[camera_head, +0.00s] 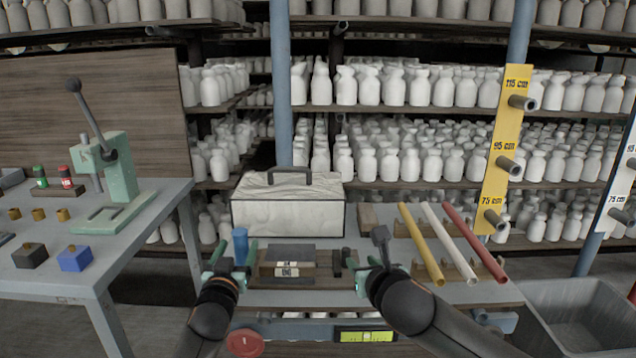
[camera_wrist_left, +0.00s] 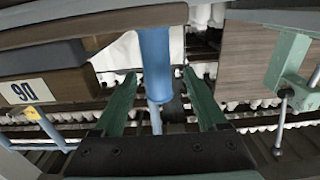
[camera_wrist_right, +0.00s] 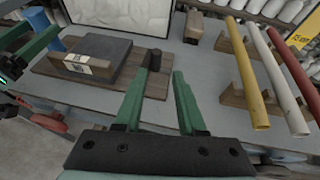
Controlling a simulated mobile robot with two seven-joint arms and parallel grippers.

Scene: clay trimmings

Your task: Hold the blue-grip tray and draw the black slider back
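The tray (camera_head: 324,272) is a low wooden board on the grey table; it also shows in the right wrist view (camera_wrist_right: 152,88). Its upright blue grip (camera_head: 240,243) stands at its left end. My left gripper (camera_head: 236,252) is open around the grip; in the left wrist view the blue grip (camera_wrist_left: 155,65) stands between the spread green fingers with gaps on both sides. The black slider (camera_wrist_right: 154,59) stands at the tray's right end. My right gripper (camera_wrist_right: 159,72) is open and empty, its fingertips just short of the slider. In the head view my right wrist partly hides its fingers.
A dark-topped block with a white number label (camera_wrist_right: 98,54) sits on the tray. Yellow, white and red rods (camera_head: 447,240) lie on wooden rests at right. A green press (camera_head: 115,180) stands on the left table.

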